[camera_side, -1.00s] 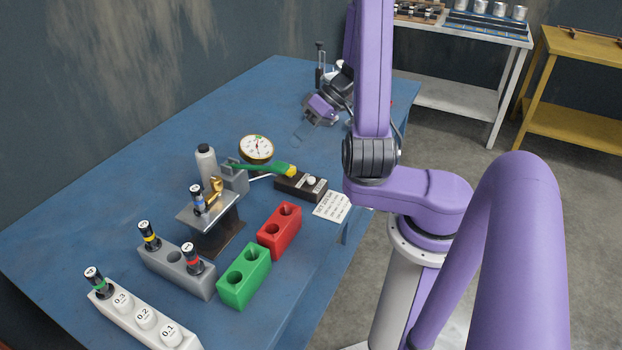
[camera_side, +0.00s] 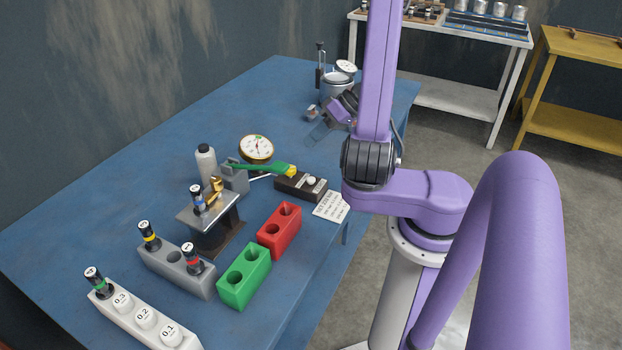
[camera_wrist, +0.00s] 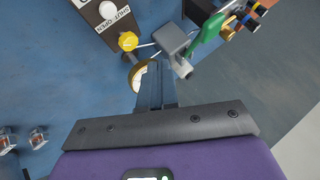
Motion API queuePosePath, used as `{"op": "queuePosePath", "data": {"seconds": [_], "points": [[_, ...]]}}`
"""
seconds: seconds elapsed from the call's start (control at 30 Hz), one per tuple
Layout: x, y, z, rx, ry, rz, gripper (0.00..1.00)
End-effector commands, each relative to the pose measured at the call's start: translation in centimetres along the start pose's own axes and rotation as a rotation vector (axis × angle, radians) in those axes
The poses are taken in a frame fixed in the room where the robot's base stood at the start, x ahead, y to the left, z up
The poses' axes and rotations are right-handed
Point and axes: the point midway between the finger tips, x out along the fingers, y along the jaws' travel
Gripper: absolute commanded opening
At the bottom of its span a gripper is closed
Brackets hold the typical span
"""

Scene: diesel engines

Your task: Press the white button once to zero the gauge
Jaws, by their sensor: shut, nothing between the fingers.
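A white button (camera_side: 311,181) sits on top of a dark box (camera_side: 289,186) near the right edge of the blue bench. In the wrist view the white button (camera_wrist: 107,10) is at the top left, cut near the frame's edge, on the box marked SHUT and OPEN. The round dial gauge (camera_side: 256,148) stands left of the box; its needle reading is too small to tell. My gripper (camera_side: 318,133) is shut and empty, above the bench behind the box and apart from the button. Its fingers (camera_wrist: 155,88) partly cover the gauge (camera_wrist: 138,76) in the wrist view.
A yellow knob (camera_wrist: 128,41) is beside the box. A pot (camera_side: 338,84) stands behind my gripper. Red (camera_side: 280,232) and green (camera_side: 244,277) blocks are nearer the camera. Open bench lies left of the gauge.

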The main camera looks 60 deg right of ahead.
Motion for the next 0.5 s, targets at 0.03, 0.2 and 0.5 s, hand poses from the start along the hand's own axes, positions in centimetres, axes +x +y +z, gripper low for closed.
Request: {"op": "queuePosePath", "data": {"seconds": [0.03,0.2,0.5], "points": [[0.3,0.2,0.2,0.003,0.000,-0.002,0.00],[1.6,1.1,1.2,0.004,-0.002,-0.004,0.00],[4.2,3.0,3.1,0.003,-0.002,-0.003,0.00]]}}
